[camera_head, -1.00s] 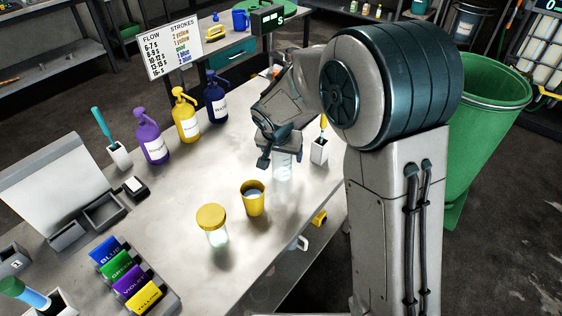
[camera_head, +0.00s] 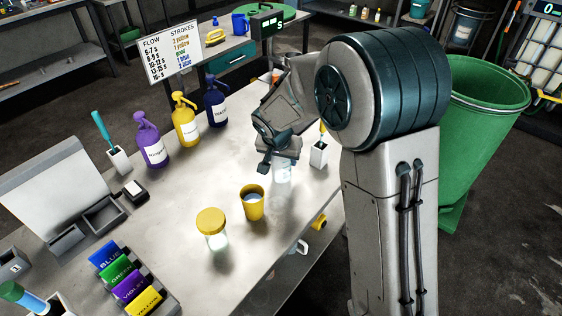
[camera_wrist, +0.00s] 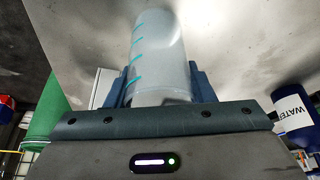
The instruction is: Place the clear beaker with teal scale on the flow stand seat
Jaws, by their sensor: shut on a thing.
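The clear beaker with teal scale (camera_wrist: 158,52) fills the upper middle of the wrist view, its teal marks on the left side. My gripper (camera_wrist: 160,84) is shut on it, one blue finger on each side. In the head view my gripper (camera_head: 274,160) is over the right part of the table, and the beaker's lower part (camera_head: 283,173) shows beneath it. I cannot tell whether its bottom touches the table. I cannot pick out the flow stand seat with certainty; my arm hides part of the right side.
A yellow cup (camera_head: 252,204) and a yellow-lidded jar (camera_head: 212,224) stand in front of the gripper. A white holder (camera_head: 319,154) is close on its right. Purple (camera_head: 151,142), yellow (camera_head: 185,120) and blue (camera_head: 216,102) bottles stand left. The table's middle (camera_head: 190,185) is clear.

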